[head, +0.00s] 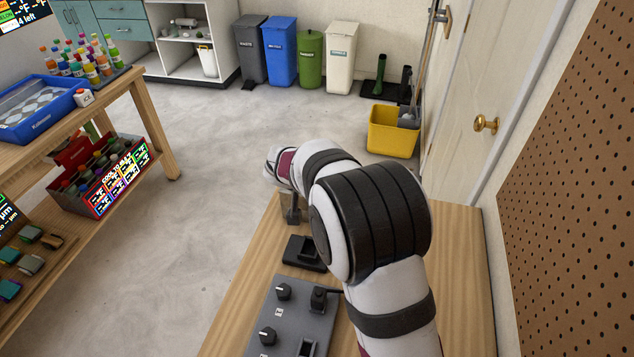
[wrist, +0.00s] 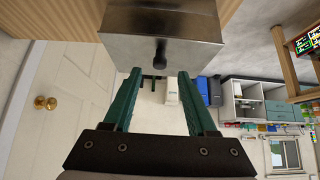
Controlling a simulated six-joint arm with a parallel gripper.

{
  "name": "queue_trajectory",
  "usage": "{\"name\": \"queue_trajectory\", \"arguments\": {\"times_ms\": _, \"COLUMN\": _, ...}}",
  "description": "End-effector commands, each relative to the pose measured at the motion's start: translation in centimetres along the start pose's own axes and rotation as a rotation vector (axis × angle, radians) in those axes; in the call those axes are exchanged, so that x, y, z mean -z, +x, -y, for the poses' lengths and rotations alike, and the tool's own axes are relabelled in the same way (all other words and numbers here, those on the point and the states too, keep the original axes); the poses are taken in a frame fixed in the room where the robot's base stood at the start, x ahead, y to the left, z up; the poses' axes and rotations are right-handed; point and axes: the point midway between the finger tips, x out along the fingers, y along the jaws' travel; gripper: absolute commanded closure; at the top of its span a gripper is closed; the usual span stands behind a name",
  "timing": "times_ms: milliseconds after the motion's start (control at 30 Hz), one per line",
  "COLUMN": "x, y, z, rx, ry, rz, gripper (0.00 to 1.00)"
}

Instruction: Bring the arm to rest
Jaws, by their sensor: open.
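My gripper (wrist: 159,76) shows in the wrist view with its two green fingers spread apart and nothing between them. In that view a brushed-metal box (wrist: 185,22) with a dark knob (wrist: 159,54) is just beyond the fingertips. The knob lies near the gap between the tips; I cannot tell whether anything touches. In the head view my arm reaches forward over the wooden table (head: 462,290) and hides most of my gripper. A small grey part (head: 289,207) shows beneath the arm's far end; I cannot tell what it belongs to.
A grey control panel (head: 290,318) with knobs and a black block (head: 304,253) lie on the table under and beside my arm. A pegboard wall (head: 575,150) is close on the right. A wooden shelf bench (head: 150,120) stands left; the floor between is clear.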

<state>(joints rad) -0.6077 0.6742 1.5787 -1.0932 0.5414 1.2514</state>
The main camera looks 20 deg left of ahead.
Motion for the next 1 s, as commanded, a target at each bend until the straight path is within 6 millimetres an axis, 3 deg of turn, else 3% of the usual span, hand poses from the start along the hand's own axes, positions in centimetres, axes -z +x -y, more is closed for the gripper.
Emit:
{"name": "queue_trajectory", "arguments": {"times_ms": 133, "x": 0.0, "y": -1.4, "z": 0.0, "rx": 0.001, "ry": 0.001, "rz": 0.000, "gripper": 0.43}}
{"name": "queue_trajectory", "arguments": {"times_ms": 600, "x": 0.1, "y": -1.8, "z": -0.6, "rx": -0.009, "ry": 0.007, "rz": 0.004, "gripper": 0.43}}
{"name": "queue_trajectory", "arguments": {"times_ms": 667, "x": 0.4, "y": -2.8, "z": -2.7, "rx": -0.040, "ry": 0.030, "rz": 0.018, "gripper": 0.43}}
{"name": "queue_trajectory", "arguments": {"times_ms": 767, "x": 0.0, "y": -6.8, "z": -10.0, "rx": -0.144, "ry": 0.106, "rz": 0.094, "gripper": 0.43}}
{"name": "queue_trajectory", "arguments": {"times_ms": 800, "x": -1.1, "y": -9.2, "z": -13.5, "rx": -0.189, "ry": 0.147, "rz": 0.147, "gripper": 0.43}}
{"name": "queue_trajectory", "arguments": {"times_ms": 867, "x": -3.9, "y": -12.9, "z": -18.2, "rx": -0.243, "ry": 0.212, "rz": 0.244, "gripper": 0.43}}
{"name": "queue_trajectory", "arguments": {"times_ms": 900, "x": -6.2, "y": -15.5, "z": -20.7, "rx": -0.261, "ry": 0.257, "rz": 0.315, "gripper": 0.43}}
{"name": "queue_trajectory", "arguments": {"times_ms": 1000, "x": -13.2, "y": -21.8, "z": -24.2, "rx": -0.249, "ry": 0.364, "rz": 0.494, "gripper": 0.43}}
